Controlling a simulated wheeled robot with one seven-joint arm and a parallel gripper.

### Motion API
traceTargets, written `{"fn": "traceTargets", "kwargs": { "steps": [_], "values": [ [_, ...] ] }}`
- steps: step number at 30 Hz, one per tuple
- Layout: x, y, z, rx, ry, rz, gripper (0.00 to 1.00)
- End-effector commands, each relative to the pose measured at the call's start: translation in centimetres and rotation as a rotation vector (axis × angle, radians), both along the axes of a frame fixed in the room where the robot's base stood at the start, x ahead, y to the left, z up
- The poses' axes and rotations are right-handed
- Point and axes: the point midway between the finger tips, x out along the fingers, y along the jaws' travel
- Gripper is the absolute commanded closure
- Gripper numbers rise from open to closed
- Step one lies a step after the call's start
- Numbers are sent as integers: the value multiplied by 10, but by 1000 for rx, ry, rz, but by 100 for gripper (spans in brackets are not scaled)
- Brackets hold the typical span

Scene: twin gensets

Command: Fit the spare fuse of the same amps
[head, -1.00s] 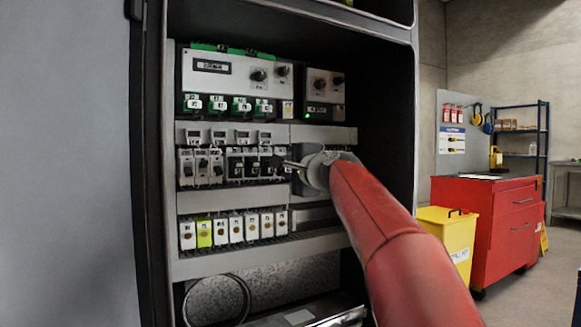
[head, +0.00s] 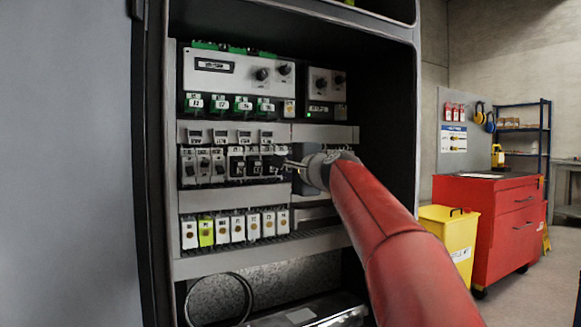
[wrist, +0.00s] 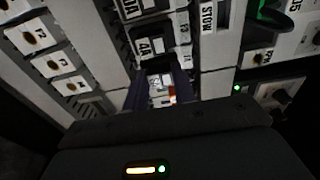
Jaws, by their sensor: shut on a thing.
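My gripper (head: 287,163) is at the right end of the middle row of black modules (head: 250,162) in the open cabinet. In the wrist view its fingers (wrist: 162,88) are shut on a small pale thing with an orange-red mark (wrist: 163,90). I cannot tell whether this is a fuse or read any amps on it. A row of white fuse holders (head: 238,229) with brown round centres runs below, and one holder (head: 206,232) is yellow-green. Some of them show at the left of the wrist view (wrist: 48,65).
Control units with knobs (head: 262,74) sit above the rows. Green terminals (head: 242,104) are below them. A dark cable loop (head: 250,297) hangs at the cabinet's bottom. A yellow bin (head: 446,235) and red cabinet (head: 490,225) stand outside to the right.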

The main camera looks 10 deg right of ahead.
Motion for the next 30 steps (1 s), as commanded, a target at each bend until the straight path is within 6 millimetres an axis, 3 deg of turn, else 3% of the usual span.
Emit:
{"fn": "traceTargets", "kwargs": {
  "steps": [17,18,21,23,30],
  "values": [
    [3,1,1,0,0,0,100],
    [2,1,0,0,-1,0,68],
    [2,1,0,0,-1,0,55],
    [2,1,0,0,-1,0,48],
    [2,1,0,0,0,0,48]
  ]
}}
